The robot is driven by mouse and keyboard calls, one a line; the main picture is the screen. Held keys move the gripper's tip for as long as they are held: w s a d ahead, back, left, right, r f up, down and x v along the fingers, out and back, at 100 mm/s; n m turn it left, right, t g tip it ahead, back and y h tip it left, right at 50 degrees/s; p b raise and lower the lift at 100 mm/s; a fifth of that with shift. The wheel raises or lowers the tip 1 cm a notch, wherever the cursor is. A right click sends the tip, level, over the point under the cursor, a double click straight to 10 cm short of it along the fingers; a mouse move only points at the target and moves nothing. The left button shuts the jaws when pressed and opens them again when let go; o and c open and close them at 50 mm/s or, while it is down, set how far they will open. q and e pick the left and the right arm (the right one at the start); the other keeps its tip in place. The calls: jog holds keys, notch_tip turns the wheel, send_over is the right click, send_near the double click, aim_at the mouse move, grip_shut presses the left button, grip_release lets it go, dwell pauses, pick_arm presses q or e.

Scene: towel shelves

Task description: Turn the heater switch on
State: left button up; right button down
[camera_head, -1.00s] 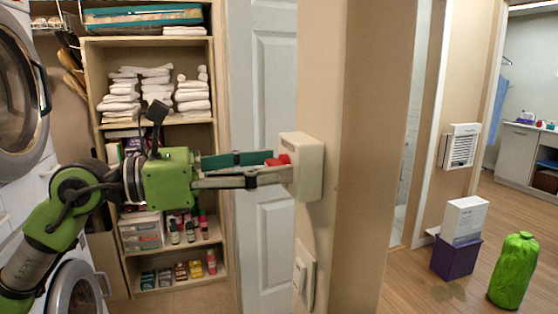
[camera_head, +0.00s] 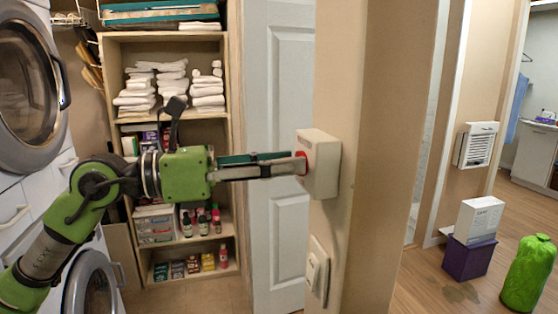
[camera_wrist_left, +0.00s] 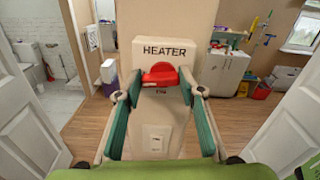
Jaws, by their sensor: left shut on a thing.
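The heater switch is a cream box (camera_head: 326,168) on the end of the wall, with a red knob (camera_head: 302,158) on its face. In the left wrist view the box (camera_wrist_left: 190,52) reads "HEATER", and its red knob (camera_wrist_left: 160,74) sits below the word. My left gripper (camera_head: 298,161) has its fingertips at the knob, one on each side. It is shut on the knob, whose edges are partly hidden by the fingers in the head view. My right gripper is not in view.
A lower wall switch plate (camera_head: 317,270) is below the heater box. A white door (camera_head: 278,150) and shelves with towels (camera_head: 155,85) stand behind my arm. Washing machines are at left. A purple box (camera_head: 468,258) and a green bag (camera_head: 527,275) stand on the floor at right.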

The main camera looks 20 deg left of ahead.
pick_arm(q)
jog(key=shift+f+n+p, duration=0.15)
jog(key=shift+n+p, duration=2.5)
jog(key=shift+n, duration=1.45)
jog(key=shift+f+n+p, duration=0.1)
jog(key=shift+n+p, duration=2.55)
jog(key=shift+n, duration=1.45)
jog(key=o, duration=1.1)
jog(key=shift+w+d+f, duration=0.1)
